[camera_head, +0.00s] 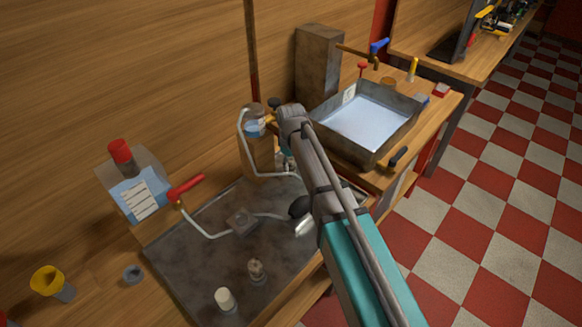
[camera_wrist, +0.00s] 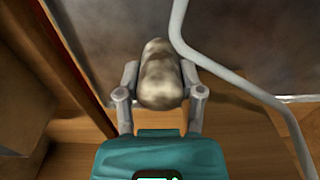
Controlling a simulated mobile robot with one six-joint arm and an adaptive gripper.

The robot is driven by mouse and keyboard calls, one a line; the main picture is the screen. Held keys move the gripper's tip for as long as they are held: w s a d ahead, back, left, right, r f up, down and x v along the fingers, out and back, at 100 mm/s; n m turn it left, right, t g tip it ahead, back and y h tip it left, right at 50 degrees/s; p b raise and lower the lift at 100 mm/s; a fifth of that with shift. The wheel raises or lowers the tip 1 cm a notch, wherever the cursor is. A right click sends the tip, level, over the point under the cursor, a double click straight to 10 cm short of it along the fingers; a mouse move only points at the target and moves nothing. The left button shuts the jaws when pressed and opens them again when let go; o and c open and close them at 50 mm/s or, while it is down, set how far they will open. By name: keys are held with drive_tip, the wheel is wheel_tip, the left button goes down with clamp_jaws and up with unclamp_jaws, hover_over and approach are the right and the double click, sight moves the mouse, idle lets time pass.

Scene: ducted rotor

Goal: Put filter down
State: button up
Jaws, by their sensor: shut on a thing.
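The filter (camera_wrist: 160,85) is a rounded, mottled beige-brown piece in the wrist view. My gripper (camera_wrist: 159,72) is shut on it, with one finger on each side. Below it in the picture is bare wood, and beyond it lies a dark grey metal sheet (camera_wrist: 225,30). In the head view my arm hides most of the gripper and the filter, near the sheet's back right corner. I cannot tell whether the filter touches a surface.
A bent grey tube (camera_wrist: 235,92) runs close right of the filter. The dark sheet (camera_head: 195,275) bears a small block (camera_head: 241,222), a white-topped piece (camera_head: 225,299) and a mottled piece (camera_head: 256,269). A water-filled basin (camera_head: 365,125) stands right. A bottle (camera_head: 256,145) stands behind.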

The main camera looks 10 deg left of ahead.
sight(291, 159)
drive_tip(key=shift+f, duration=0.15)
drive_tip(key=o, duration=1.1)
wheel_tip(291, 159, up, 12)
drive_tip(key=p, duration=1.2)
idle(0.9)
drive_tip(key=s+d+m, duration=0.4)
drive_tip(key=d, duration=0.7)
drive_tip(key=s+d+m, duration=0.4)
drive_tip(key=s+d, duration=0.1)
drive_tip(key=d, duration=0.5)
drive_tip(key=s+d+m, duration=0.4)
drive_tip(key=d, duration=0.7)
drive_tip(key=shift+s+d, duration=0.3)
drive_tip(key=shift+s, duration=0.05)
